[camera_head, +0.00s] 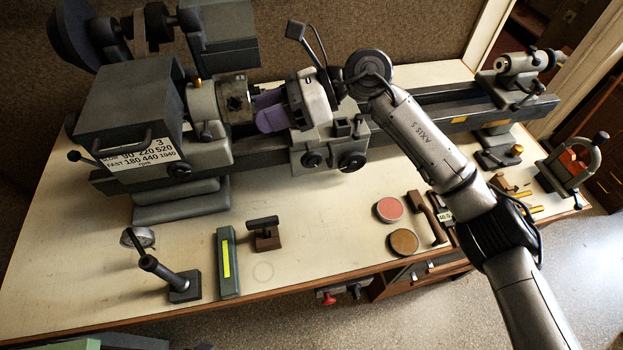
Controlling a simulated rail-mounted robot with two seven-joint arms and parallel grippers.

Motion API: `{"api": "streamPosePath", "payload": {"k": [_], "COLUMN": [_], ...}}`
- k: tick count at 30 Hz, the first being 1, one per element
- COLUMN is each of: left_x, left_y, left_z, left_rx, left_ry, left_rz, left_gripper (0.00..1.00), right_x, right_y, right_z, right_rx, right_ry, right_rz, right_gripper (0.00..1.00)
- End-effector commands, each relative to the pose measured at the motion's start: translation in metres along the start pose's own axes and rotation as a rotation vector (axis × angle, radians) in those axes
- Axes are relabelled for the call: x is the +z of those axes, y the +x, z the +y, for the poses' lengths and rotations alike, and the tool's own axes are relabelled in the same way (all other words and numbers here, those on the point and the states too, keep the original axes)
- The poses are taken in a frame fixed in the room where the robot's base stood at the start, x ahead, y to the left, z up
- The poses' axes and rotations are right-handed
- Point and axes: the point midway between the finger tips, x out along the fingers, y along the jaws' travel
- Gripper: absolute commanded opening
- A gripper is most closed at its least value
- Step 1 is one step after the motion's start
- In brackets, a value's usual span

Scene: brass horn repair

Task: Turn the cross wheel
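Two dark round wheels sit on the front of the lathe carriage (326,141). The larger one (352,161) is at the right and the smaller one (313,159) at the left. I cannot tell for sure which is the cross wheel. My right arm reaches in from the lower right. My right gripper (259,109), a pale body with purple fingers, is above and behind these wheels, with its fingers pointing left towards the chuck (235,98). It appears apart from both wheels. Whether its fingers are open is unclear. My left gripper is not in view.
The headstock (118,105) stands at the left and the tailstock (513,68) at the far right. The bench top just before the carriage is clear.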

Motion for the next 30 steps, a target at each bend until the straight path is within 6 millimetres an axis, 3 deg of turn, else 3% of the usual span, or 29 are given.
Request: {"api": "streamPosePath", "payload": {"k": [1, 6, 12, 15, 20, 30], "left_x": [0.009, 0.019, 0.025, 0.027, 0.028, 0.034], "left_y": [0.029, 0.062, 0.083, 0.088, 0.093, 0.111], "left_z": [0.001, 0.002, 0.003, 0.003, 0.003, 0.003], "left_rx": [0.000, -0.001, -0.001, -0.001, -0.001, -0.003], "left_ry": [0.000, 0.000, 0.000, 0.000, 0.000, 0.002], "left_rz": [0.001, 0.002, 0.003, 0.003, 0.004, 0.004], "left_gripper": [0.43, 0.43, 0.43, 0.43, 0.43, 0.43], "right_x": [-0.022, -0.049, -0.056, -0.057, -0.067, -0.114], "right_y": [-0.005, -0.047, -0.094, -0.106, -0.106, -0.067], "right_z": [-0.010, -0.025, -0.029, -0.028, -0.029, -0.036], "right_rx": [-0.013, -0.036, -0.058, -0.061, -0.061, -0.059], "right_ry": [-0.060, -0.166, -0.183, -0.178, -0.174, -0.175], "right_rz": [0.133, 0.526, 0.798, 0.862, 0.900, 0.897], "right_gripper": [0.38, 0.38, 0.38, 0.38, 0.38, 0.38]}}
